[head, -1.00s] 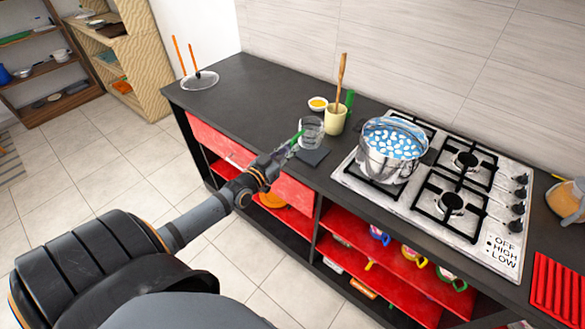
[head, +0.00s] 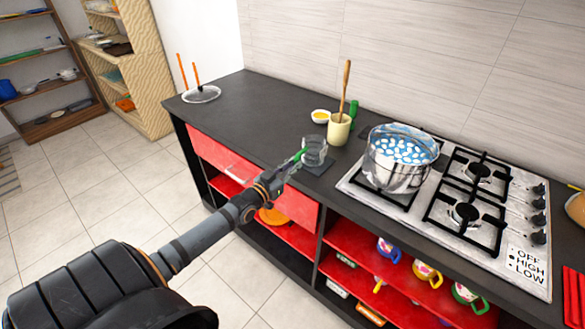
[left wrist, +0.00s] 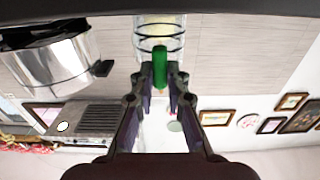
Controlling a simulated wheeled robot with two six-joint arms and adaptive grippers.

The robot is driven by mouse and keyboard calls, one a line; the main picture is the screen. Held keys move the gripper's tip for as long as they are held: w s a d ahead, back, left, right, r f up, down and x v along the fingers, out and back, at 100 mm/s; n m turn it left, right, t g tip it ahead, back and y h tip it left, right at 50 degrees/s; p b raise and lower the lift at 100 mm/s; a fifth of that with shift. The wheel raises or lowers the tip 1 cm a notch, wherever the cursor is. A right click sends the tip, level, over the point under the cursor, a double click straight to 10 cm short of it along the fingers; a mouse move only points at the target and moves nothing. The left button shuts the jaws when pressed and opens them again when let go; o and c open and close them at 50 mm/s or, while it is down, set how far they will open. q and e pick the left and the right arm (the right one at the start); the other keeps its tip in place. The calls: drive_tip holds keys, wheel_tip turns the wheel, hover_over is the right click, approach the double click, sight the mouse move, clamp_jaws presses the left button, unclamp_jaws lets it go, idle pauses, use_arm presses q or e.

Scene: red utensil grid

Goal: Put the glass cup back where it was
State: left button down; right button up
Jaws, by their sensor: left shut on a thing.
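The clear glass cup (head: 314,148) is upright at the counter's front edge area, over the dark square pad (head: 320,168). I cannot tell whether its base touches the pad. My left gripper (head: 299,157) reaches in from the left and is shut on the cup's green handle. In the left wrist view, which looks upside down, the green handle (left wrist: 158,66) is between the fingers and the glass (left wrist: 158,30) is beyond it. My right gripper is not in view.
A cream utensil pot (head: 339,130) with a wooden tool stands close behind the cup, beside a small yellow-filled bowl (head: 320,116). A metal pot (head: 395,170) sits on the stove to the right.

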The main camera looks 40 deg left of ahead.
use_arm(q)
drive_tip(key=c, duration=1.3)
unclamp_jaws()
drive_tip(key=shift+c, duration=0.2)
drive_tip(key=s+p, duration=0.6)
drive_tip(key=s, duration=0.6)
drive_tip(key=shift+a, duration=0.45)
drive_tip(key=shift+f, duration=0.1)
